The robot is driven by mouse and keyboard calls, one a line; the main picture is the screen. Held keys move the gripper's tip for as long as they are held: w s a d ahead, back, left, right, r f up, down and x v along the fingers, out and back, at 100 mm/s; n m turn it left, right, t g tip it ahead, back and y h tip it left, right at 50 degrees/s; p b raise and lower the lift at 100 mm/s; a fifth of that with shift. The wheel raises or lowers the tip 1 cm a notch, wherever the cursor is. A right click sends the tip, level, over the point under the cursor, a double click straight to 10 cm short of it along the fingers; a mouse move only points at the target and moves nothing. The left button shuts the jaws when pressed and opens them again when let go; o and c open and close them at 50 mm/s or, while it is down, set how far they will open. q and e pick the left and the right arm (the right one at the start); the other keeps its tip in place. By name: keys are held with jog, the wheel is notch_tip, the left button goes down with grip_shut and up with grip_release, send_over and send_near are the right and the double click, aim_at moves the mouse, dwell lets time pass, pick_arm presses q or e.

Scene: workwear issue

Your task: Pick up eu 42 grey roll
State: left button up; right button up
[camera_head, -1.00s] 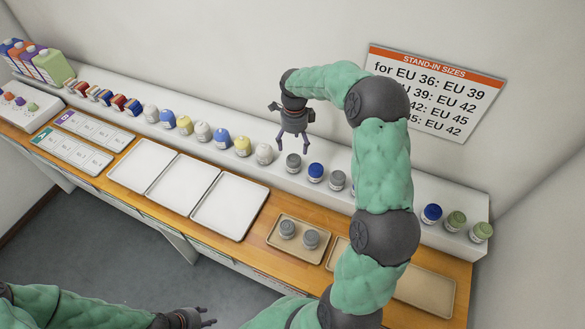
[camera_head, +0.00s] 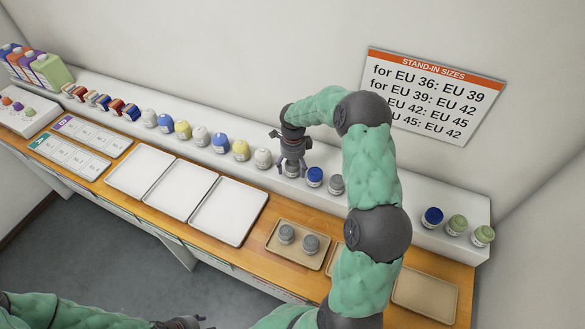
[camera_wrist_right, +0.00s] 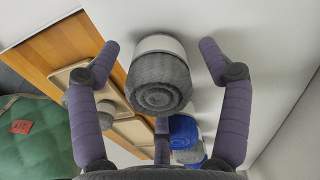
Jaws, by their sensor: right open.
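A grey roll with a white band (camera_wrist_right: 158,82) stands on the white shelf; in the head view it (camera_head: 292,170) is mostly hidden by my right gripper. My right gripper (camera_head: 291,170) is directly over it, open, with its fingers (camera_wrist_right: 158,62) on either side of the roll and apart from it in the wrist view. The size print on the roll is not readable. Another grey roll (camera_head: 336,184) stands further right, past a blue roll (camera_head: 315,176). Two grey rolls (camera_head: 287,233) sit in a tan tray. My left gripper (camera_head: 182,322) is at the bottom edge, only partly seen.
The white shelf (camera_head: 390,205) carries white, blue and yellow rolls to the left, and a blue and two green rolls at the right. White trays (camera_head: 228,211) and a tan tray (camera_head: 424,293) lie on the wooden table. A stand-in sizes sign (camera_head: 430,95) hangs behind.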

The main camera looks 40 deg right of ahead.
jog(key=shift+f, duration=0.75)
jog(key=c, duration=1.3)
jog(key=shift+r, duration=0.1)
